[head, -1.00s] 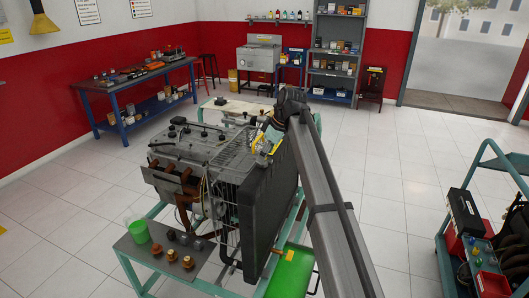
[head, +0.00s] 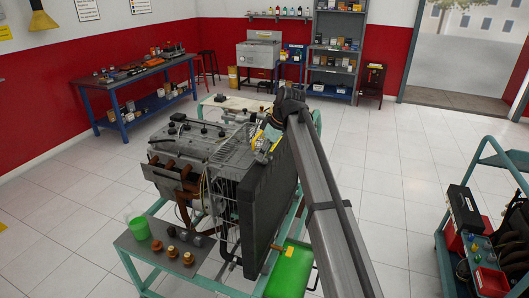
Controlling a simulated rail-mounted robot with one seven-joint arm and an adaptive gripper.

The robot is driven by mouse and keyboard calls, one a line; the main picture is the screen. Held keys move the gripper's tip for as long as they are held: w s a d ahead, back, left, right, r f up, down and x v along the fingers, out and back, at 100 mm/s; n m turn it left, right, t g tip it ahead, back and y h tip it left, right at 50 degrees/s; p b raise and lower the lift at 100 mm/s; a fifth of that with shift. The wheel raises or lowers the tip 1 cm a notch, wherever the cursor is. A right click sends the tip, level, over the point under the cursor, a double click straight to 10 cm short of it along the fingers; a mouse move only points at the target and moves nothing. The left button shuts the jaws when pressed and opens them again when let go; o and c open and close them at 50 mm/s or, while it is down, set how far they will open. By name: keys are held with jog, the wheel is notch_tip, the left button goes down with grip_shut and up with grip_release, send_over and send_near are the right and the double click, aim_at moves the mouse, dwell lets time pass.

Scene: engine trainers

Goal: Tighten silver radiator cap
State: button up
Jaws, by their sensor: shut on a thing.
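The engine trainer (head: 205,150) stands on a green frame in the middle of the head view, with the dark radiator (head: 268,210) upright at its right side. My gripper (head: 257,157) points down at the top edge of the radiator, at the end of my arm, which comes in from the lower right. It is small in the picture and partly covered by my wrist. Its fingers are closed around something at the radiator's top. The silver radiator cap is hidden between the fingers, so its seating cannot be seen.
A grey shelf on the frame holds a green cup (head: 139,228) and several brass and dark fittings (head: 180,255). A green tray (head: 289,272) sits low beside the radiator. A tool cart (head: 480,235) stands at the right. A blue workbench (head: 135,90) is at the back left.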

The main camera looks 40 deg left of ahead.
jog(key=shift+f, duration=0.15)
jog(key=m+t+b, duration=0.1)
jog(key=m, duration=0.2)
jog(key=shift+s+b, duration=0.2)
jog(key=shift+b, duration=0.1)
jog(key=m+t+b, duration=0.1)
jog(key=m+t, duration=0.1)
jog(key=m, duration=0.3)
jog(key=shift+s+m, duration=0.15)
jog(key=shift+m, duration=0.15)
jog(key=m+t+h, duration=0.1)
jog(key=m, duration=0.1)
jog(key=m+b, duration=0.1)
jog(key=m, duration=0.2)
jog(key=shift+s+a+t+h, duration=0.1)
jog(key=shift+a+t+h, duration=0.05)
jog(key=shift+t+h, duration=0.25)
jog(key=shift+m+t+h+b, duration=0.3)
jog(key=shift+m+h+b, duration=0.3)
jog(key=shift+m, duration=1.5)
jog(key=o, duration=1.2)
jog(key=shift+a, duration=0.1)
